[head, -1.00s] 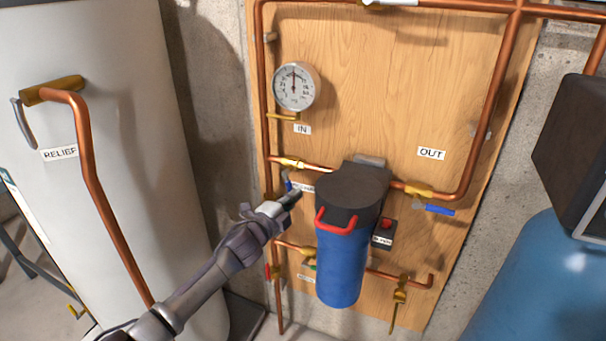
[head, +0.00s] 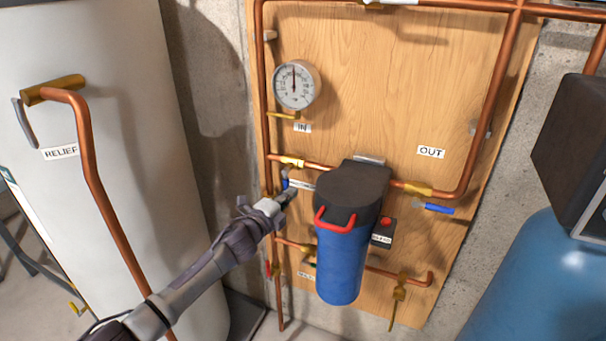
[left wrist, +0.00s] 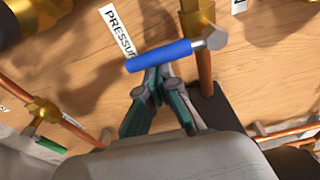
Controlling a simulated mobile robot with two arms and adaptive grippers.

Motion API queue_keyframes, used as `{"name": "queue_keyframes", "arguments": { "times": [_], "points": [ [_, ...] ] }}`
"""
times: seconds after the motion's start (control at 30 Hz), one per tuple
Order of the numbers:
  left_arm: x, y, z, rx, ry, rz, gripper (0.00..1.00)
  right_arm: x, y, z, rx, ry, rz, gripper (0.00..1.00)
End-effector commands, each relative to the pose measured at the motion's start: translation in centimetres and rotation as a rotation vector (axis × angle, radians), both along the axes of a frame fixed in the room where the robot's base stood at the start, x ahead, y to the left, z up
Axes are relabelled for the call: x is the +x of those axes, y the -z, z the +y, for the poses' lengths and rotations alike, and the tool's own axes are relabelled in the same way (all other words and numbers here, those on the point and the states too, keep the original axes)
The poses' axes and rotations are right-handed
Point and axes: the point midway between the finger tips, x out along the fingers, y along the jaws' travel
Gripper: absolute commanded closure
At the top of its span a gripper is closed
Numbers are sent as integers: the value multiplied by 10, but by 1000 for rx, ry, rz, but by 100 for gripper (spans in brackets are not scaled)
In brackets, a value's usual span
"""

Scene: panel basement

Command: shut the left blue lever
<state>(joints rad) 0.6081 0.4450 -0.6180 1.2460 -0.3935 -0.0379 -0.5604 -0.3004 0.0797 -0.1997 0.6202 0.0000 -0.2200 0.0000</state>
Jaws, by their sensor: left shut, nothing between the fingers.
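The left blue lever (left wrist: 160,56) shows large in the left wrist view, its grey end at the brass valve. In the head view only a bit of it shows (head: 285,178), hanging down under the left brass valve (head: 290,162). My left gripper (head: 288,194) is shut and empty beside the lever. In the left wrist view its fingertips (left wrist: 158,76) are together right at the lever's edge; whether they touch it I cannot tell. The right gripper is not in view.
The blue filter housing (head: 342,262) with a red handle (head: 335,221) stands just right of my gripper. A second blue lever (head: 439,208) lies level at the right. The white tank (head: 120,190) with its copper relief pipe is at left.

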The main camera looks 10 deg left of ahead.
Motion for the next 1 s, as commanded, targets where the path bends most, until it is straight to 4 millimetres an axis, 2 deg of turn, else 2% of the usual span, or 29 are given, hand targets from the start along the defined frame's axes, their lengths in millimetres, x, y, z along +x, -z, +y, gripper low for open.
{"name": "queue_keyframes", "arguments": {
  "times": [0.13, 0.27, 0.5, 0.7, 0.83, 1.0],
  "points": [
    [-3, -1, 4, 1, -5, -1, 100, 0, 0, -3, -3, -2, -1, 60],
    [-18, 0, 9, 2, -5, 1, 100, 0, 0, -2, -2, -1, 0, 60],
    [-68, 1, 24, 3, -1, 1, 100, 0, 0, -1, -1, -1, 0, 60],
    [-101, 0, 35, 1, 0, 2, 100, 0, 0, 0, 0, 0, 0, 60],
    [-111, -1, 38, 1, 0, 1, 100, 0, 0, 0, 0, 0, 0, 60],
    [-114, -1, 39, 1, 0, 0, 100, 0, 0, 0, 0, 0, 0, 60]
  ]
}}
